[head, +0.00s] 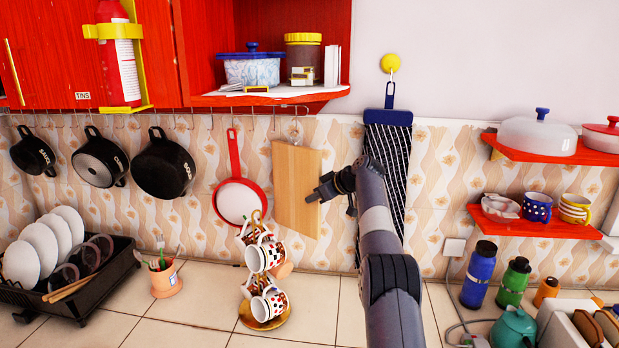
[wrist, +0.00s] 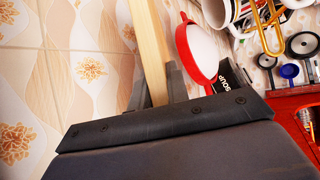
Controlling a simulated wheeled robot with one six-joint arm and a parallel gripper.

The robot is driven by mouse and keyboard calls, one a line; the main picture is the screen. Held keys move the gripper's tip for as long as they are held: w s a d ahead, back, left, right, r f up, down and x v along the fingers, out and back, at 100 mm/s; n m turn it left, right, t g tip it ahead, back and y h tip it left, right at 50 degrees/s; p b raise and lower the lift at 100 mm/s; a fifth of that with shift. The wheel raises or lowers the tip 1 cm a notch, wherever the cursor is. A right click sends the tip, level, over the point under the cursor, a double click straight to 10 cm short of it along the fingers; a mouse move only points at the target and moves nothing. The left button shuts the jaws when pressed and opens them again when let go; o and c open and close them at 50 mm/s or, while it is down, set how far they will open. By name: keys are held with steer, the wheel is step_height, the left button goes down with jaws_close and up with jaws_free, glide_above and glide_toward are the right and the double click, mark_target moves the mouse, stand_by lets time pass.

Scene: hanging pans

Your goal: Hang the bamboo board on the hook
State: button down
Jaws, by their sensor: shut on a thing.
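The bamboo board (head: 296,185) is a pale wooden rectangle, upright against the tiled wall in the head view. My gripper (head: 322,190) is shut on its right edge. In the wrist view the board (wrist: 150,50) shows edge-on between the fingers of my gripper (wrist: 158,90). A hook rail (head: 215,112) runs under the red cupboard, and the board's top with a small ring lies just below it. I cannot tell whether the ring is on a hook.
A red pan (head: 240,200) hangs just left of the board, and black pans (head: 165,165) hang further left. A striped cloth (head: 387,150) hangs to the right, behind my arm. A mug tree (head: 265,300) stands below on the counter.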

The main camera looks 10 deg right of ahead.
steer(key=shift+r, duration=0.15)
steer(key=c, duration=1.4)
jaws_free()
steer(key=shift+o, duration=0.6)
steer(key=shift+f, duration=0.25)
steer(key=b+v, duration=0.3)
steer(key=v, duration=0.8)
steer(key=shift+w, duration=0.1)
steer(key=a+p+x, duration=0.1)
steer(key=p+x, duration=0.2)
steer(key=x, duration=0.6)
steer(key=shift+a, duration=0.2)
steer(key=shift+w+f, duration=0.15)
steer(key=shift+w, duration=0.05)
